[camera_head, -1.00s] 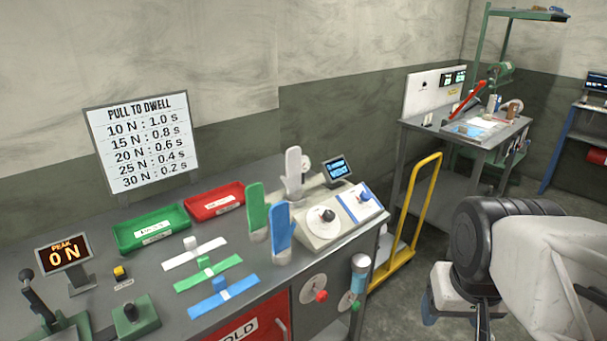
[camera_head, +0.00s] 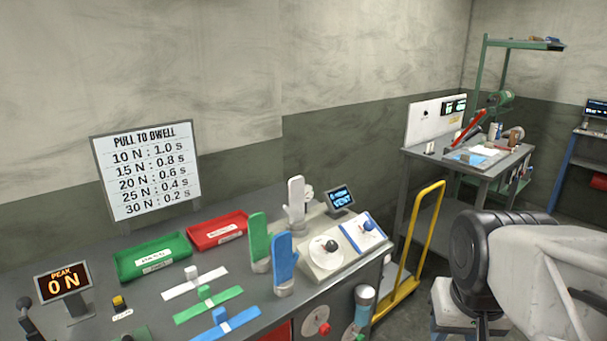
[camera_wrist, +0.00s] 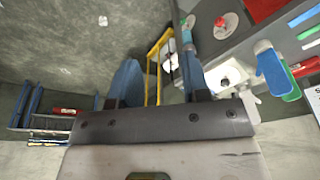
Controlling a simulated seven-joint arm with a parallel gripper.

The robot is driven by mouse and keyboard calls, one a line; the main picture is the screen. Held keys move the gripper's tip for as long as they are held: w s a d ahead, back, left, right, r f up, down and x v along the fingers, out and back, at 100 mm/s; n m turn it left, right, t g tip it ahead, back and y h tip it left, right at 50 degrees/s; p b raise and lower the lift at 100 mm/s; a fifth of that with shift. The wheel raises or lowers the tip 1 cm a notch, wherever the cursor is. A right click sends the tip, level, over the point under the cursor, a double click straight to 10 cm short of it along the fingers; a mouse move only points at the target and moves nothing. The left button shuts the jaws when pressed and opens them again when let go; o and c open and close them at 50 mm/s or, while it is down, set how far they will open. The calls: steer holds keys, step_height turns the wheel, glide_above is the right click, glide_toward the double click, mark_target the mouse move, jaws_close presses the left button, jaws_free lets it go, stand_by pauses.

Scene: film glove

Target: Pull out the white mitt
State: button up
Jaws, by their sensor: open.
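The white mitt (camera_head: 296,198) stands upright at the back of the bench, behind the green mitt (camera_head: 260,240) and the blue mitt (camera_head: 284,262). My gripper (camera_wrist: 159,65) is open and empty, with two blue fingers apart.
A sloped console (camera_head: 325,255) with knobs and a small display (camera_head: 341,198) stand right of the mitts. Green tray (camera_head: 153,257), red tray (camera_head: 217,231) and coloured strips (camera_head: 209,304) lie left. A yellow-handled cart (camera_head: 419,245) stands beyond the bench's right edge.

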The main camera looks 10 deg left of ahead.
steer(key=w+a+r+m, duration=0.1)
steer(key=w+a+r, duration=0.15)
steer(key=w, duration=0.45)
steer(key=w+a+r+m, duration=0.1)
steer(key=w+a+r, duration=0.1)
steer(key=w+r, duration=0.35)
steer(key=m+g, duration=0.3)
steer(key=m, duration=0.3)
glide_above(294, 206)
step_height(294, 206, down, 3)
steer(key=shift+w+a, duration=0.1)
steer(key=shift+w, duration=0.3)
step_height(294, 206, down, 8)
steer(key=shift+r, duration=0.1)
